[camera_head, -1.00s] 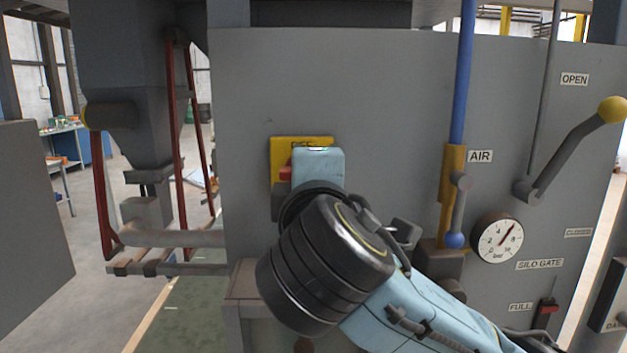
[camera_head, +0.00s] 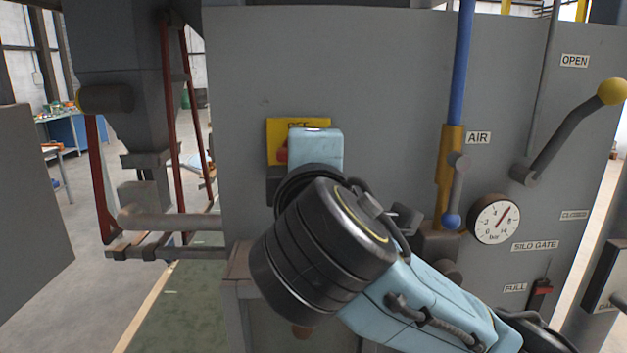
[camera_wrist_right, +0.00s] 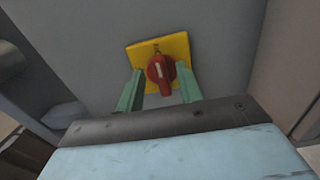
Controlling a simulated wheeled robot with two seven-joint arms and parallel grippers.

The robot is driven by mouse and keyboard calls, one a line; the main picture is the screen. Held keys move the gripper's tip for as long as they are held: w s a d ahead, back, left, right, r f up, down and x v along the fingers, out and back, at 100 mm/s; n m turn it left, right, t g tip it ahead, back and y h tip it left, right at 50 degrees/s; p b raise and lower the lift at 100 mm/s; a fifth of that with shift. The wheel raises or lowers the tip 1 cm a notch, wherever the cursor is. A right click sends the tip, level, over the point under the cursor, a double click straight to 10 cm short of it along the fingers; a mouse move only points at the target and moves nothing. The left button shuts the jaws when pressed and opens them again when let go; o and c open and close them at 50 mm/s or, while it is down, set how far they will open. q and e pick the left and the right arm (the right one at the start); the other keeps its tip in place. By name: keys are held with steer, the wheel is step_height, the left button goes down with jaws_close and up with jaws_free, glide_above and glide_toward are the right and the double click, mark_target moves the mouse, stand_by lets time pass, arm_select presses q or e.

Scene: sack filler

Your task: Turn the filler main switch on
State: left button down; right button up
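The main switch is a red rotary knob (camera_wrist_right: 160,74) on a yellow plate (camera_wrist_right: 172,48), fixed to the grey filler panel. In the head view only a bit of the red knob (camera_head: 282,154) and part of the yellow plate (camera_head: 277,128) show; my right gripper's light-blue body covers the rest. In the right wrist view the two green fingers of my right gripper (camera_wrist_right: 160,72) stand apart, one on each side of the knob, with gaps visible. Whether the fingertips reach the knob's depth is unclear. My left gripper is not in view.
Right of the switch are a blue air pipe (camera_head: 461,70) with a lever (camera_head: 455,190), a pressure gauge (camera_head: 493,219) and the yellow-tipped silo gate lever (camera_head: 570,130). A grey pipe (camera_head: 175,221) and red frame stand left. A block sits below the right wrist.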

steer(key=s+p, duration=0.2)
steer(key=s, duration=1)
steer(key=shift+s, duration=0.15)
